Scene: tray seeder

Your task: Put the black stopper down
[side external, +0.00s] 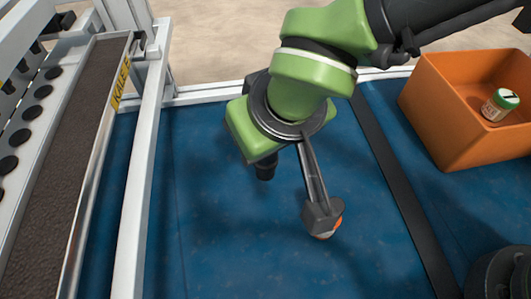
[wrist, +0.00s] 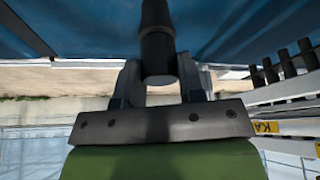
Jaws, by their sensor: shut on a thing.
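My gripper (side external: 264,161) points down from the green wrist, over the left-middle part of the blue surface (side external: 215,230). I cannot tell whether that end touches the surface.
A soil tray (side external: 75,140) labelled KALE and a rack with several black round pieces (side external: 20,137) stand behind a metal rail (side external: 140,180) at left. An orange bin (side external: 432,125) holding a green-lidded jar (side external: 500,104) is at right. Blue surface around the gripper is clear.

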